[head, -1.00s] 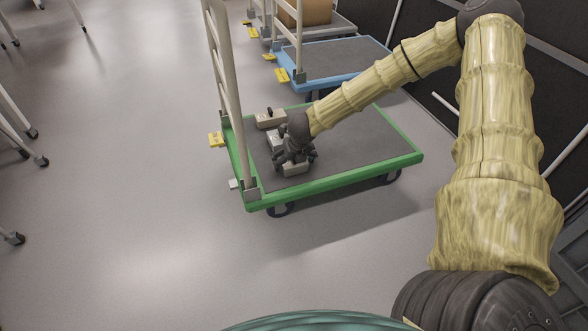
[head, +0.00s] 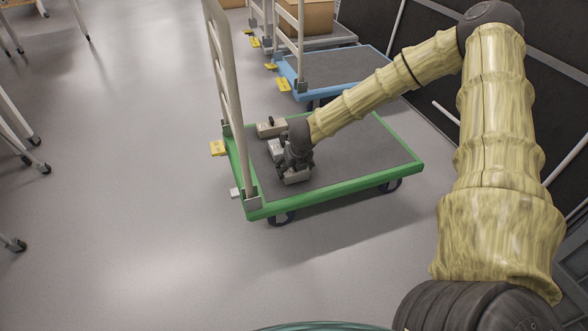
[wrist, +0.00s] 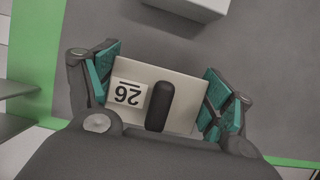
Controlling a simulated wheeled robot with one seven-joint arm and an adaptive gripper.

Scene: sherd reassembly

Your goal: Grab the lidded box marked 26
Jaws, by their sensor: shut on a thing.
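The lidded box marked 26 (wrist: 185,85) sits between my fingers in the wrist view. It is pale, with a dark knob on its lid and a white label reading 26, upside down in this view. My gripper (wrist: 163,92) is shut on it, with teal pads at its left and right sides.
Another pale box with a dark knob (head: 271,128) stands at the cart's back left. A pale handle frame (head: 226,80) rises along the cart's left side. The deck's right side is clear. A blue cart (head: 335,70) stands behind.

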